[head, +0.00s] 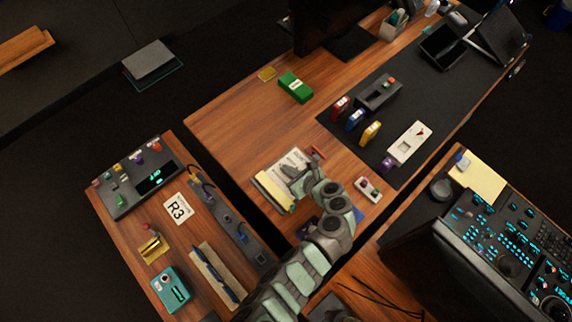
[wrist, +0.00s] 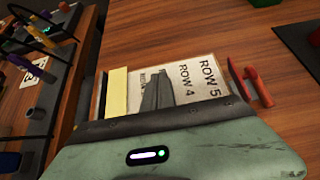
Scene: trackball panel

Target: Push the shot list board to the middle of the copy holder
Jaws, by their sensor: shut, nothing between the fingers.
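A pale yellow board, apparently the shot list board (head: 273,194), lies across the left end of a flat holder with a white printed face, apparently the copy holder (head: 296,157). In the wrist view the yellow board (wrist: 116,92) is left of my fingers, and the holder's face (wrist: 200,75) reads ROW 5 and ROW 4. My gripper (head: 288,171) is shut and empty, with its fingertips (wrist: 157,78) over the printed face, to the right of the yellow board. A small gap shows between them. Whether the fingertips touch the face is unclear. My gripper hides part of the holder.
A red marker-like thing (wrist: 258,85) lies just beyond the holder's right edge. A green box (head: 295,87) is farther back. The wood between the green box and the holder is clear.

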